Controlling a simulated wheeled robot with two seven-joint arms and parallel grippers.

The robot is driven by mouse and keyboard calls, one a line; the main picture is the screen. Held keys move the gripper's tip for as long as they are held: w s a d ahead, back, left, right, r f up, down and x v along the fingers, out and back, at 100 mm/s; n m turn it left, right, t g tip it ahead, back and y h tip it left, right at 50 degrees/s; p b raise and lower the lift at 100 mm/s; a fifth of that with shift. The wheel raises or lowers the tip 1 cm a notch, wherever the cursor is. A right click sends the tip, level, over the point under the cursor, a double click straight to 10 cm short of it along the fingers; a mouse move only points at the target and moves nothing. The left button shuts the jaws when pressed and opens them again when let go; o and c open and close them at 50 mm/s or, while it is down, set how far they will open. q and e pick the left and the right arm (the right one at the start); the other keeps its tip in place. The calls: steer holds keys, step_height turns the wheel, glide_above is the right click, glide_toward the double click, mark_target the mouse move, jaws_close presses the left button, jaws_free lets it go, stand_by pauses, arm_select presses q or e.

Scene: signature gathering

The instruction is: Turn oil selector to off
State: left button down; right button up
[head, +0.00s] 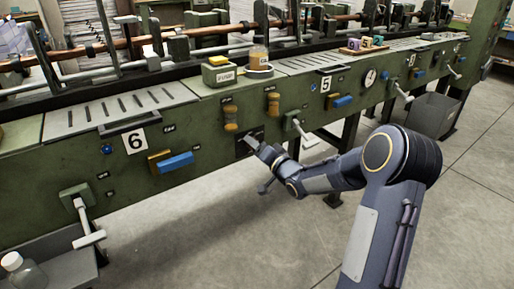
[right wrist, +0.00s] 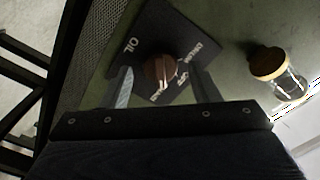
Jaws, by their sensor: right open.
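The oil selector is a round brown knob (right wrist: 158,70) on a dark square plate (right wrist: 140,35) marked OIL, in the right wrist view. Small position labels, one seemingly OFF, sit to the knob's right and below it. I cannot tell which one the knob points at. My right gripper (right wrist: 166,74) is open, with one finger on each side of the knob; whether they touch it is unclear. In the head view the dark plate (head: 246,144) is on the green machine front, and my right gripper (head: 262,150) is at it, partly hiding it. My left gripper is out of view.
An amber-capped glass fitting (right wrist: 285,75) sticks out right of the plate in the right wrist view. In the head view, two amber fittings (head: 231,118), a white-handled lever (head: 300,128) and a blue handle (head: 175,162) are on the green machine (head: 70,160). The floor in front is clear.

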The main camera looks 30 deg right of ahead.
steer(key=c, duration=1)
steer(key=n+b, duration=0.7)
steer(key=n, duration=0.2)
steer(key=shift+a+n, duration=0.15)
steer(key=shift+n, duration=0.15)
steer(key=shift+n+b, duration=0.3)
steer(key=o, duration=1)
